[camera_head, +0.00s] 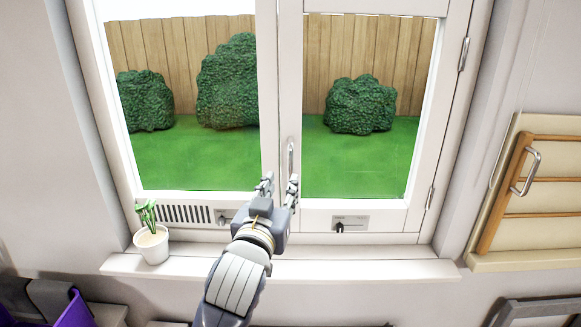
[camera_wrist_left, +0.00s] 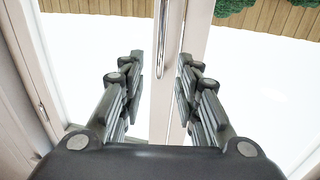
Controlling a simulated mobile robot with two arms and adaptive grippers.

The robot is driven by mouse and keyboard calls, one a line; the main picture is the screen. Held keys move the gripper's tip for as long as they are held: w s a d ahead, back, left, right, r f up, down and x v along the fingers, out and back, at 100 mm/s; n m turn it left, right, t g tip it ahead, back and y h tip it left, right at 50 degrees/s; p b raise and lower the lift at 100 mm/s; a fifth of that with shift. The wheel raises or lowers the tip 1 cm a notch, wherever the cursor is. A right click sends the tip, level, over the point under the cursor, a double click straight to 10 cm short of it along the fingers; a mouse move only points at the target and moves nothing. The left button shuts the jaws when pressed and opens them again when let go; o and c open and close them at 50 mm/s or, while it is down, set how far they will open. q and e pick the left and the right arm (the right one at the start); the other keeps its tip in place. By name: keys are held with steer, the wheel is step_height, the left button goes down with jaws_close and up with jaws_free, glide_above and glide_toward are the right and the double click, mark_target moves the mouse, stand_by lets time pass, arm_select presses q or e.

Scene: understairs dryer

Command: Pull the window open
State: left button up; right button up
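The white window (camera_head: 288,60) has two glazed sashes meeting at a middle post, and both look closed. A slim metal handle (camera_head: 291,157) stands upright on the left stile of the right sash. My left gripper (camera_head: 279,184) is open just below the handle, its fingers pointing up toward it. In the left wrist view, the handle (camera_wrist_left: 171,45) runs between and beyond the two open fingertips (camera_wrist_left: 161,70). The fingers do not visibly grip it, and I cannot tell how far away it is in depth. My right gripper is not in view.
A white sill (camera_head: 360,269) runs below the window. A small potted plant (camera_head: 151,245) stands at its left end. Metal hinges (camera_head: 463,54) sit on the right sash's right side. A wooden rack (camera_head: 530,190) with a metal handle hangs on the right wall.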

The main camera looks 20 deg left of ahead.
mark_target(290, 169)
arm_select(q)
steer(key=w+p, duration=0.1)
steer(key=w, duration=0.2)
steer(key=w+p, duration=0.1)
steer(key=w, duration=0.2)
steer(key=w+a+p, duration=0.1)
steer(key=w, duration=0.2)
steer(key=shift+w, duration=0.15)
steer(key=shift+w+f, duration=0.15)
steer(key=shift+w, duration=0.35)
steer(key=c, duration=0.6)
jaws_close()
